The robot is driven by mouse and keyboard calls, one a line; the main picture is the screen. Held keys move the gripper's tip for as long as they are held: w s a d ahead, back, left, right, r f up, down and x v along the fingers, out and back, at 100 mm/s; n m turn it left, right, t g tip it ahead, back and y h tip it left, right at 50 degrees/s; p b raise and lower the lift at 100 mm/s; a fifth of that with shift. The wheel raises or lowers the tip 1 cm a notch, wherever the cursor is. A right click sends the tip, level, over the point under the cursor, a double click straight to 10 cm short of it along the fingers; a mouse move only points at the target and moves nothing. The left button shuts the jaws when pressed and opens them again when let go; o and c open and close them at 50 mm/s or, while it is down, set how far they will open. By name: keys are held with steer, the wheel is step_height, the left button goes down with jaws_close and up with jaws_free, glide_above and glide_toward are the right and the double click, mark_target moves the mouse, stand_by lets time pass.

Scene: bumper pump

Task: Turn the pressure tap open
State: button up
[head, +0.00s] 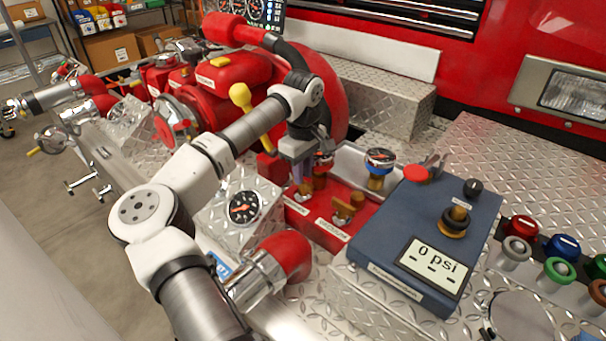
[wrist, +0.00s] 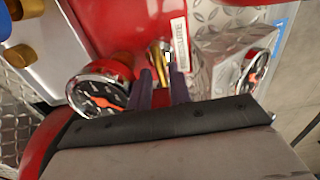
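The pressure tap (head: 303,190) is a brass fitting at the left end of a red block, behind a white label. In the wrist view, the brass tap (wrist: 159,62) stands beside a label ending in "SSURE". My gripper (head: 300,172) points down over this tap in the head view. In the wrist view, the two purple fingers of my gripper (wrist: 161,78) stand a little apart, with the brass part between them. Whether they touch it is not clear. The lower part of the tap is partly hidden by the fingers.
A second brass tap (head: 346,208), labelled for vacuum, stands to the right on the red block (head: 318,224). A round gauge (head: 380,158) rises behind it. Another gauge (head: 244,207) sits to the left. A blue box (head: 385,262) reading 0 psi is at right.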

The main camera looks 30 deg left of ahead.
mark_target(303, 186)
steer(key=shift+f, duration=1.2)
jaws_close()
